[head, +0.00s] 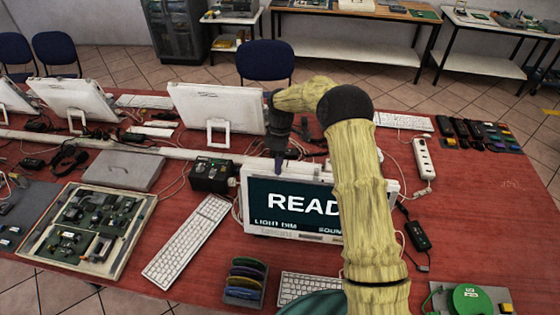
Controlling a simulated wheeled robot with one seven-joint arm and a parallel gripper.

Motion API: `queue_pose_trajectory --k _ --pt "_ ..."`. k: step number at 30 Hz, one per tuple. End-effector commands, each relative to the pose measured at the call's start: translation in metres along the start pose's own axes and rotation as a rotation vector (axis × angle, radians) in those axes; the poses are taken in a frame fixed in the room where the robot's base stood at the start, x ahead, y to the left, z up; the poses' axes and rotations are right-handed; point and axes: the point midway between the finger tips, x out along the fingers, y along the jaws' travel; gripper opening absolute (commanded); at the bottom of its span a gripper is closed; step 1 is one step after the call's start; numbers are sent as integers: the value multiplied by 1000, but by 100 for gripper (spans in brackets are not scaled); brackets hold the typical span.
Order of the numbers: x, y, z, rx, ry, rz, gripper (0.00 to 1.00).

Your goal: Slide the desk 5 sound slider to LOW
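A monitor (260,208) stands on the red desk with a dark screen that reads "READ", the rest hidden behind my arm. Along its lower edge are the labels "LIGHT DIM" and "SOUN", the second cut off by my arm. A pale strip (322,238) lies under the sound label, partly covered; its slider knob and LOW mark are too small or hidden to tell. No desk number is readable.
A keyboard (187,240) lies left of the monitor, and another (308,288) lies in front. A rack of coloured discs (245,281) stands at the front. A black box (212,176) sits left of the monitor. A circuit-board tray (85,235) and power strip (423,159) flank the area.

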Motion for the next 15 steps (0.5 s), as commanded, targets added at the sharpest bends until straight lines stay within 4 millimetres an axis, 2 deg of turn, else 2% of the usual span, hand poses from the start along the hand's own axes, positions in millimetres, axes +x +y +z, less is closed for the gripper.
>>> queue_pose_trajectory --k 1,5,11,15 --pt "0 0 0 0 0 0 26" --pt "0 0 0 0 0 0 1" --pt "0 0 -2 -1 0 0 0" --pt "0 -1 -18 -3 0 1 0"
